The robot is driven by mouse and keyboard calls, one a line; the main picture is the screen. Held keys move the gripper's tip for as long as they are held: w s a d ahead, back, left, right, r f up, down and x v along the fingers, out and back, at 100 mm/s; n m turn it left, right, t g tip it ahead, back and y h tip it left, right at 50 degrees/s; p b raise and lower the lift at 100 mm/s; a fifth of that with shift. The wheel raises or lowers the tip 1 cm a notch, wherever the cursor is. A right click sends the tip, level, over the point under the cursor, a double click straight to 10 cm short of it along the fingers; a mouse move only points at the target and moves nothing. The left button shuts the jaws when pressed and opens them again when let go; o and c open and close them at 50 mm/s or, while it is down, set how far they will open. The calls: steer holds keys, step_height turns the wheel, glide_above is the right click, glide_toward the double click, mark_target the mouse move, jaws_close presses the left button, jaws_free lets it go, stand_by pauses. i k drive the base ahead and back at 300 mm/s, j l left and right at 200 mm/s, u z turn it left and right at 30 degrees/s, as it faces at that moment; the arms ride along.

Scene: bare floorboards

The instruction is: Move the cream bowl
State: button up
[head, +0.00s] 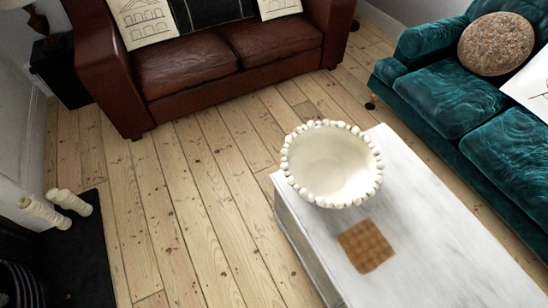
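The cream bowl (331,166) has a beaded rim and stands upright on a white marble-like table (440,235), close to its far end. The bowl looks empty inside. Its left rim reaches close to the table's left edge in the picture. My gripper is not in view, and nothing is touching the bowl. The bowl's underside is hidden by its own wall.
A brown woven square (366,246) lies on the table near the bowl. A brown leather sofa (190,66) stands behind, a teal sofa (450,97) at right. Cream turned pieces (45,212) show by a black hearth (88,250). Floorboards (165,220) left of the table are clear.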

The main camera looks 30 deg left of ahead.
mark_target(331, 166)
steer(key=u, duration=0.6)
steer(key=i+j+z, duration=0.15)
steer(key=i+j, duration=0.4)
steer(key=i+j+z, duration=0.1)
steer(key=i+j, duration=0.45)
steer(key=i+j+z, duration=0.15)
steer(key=i+j, duration=0.35)
steer(key=j, duration=0.15)
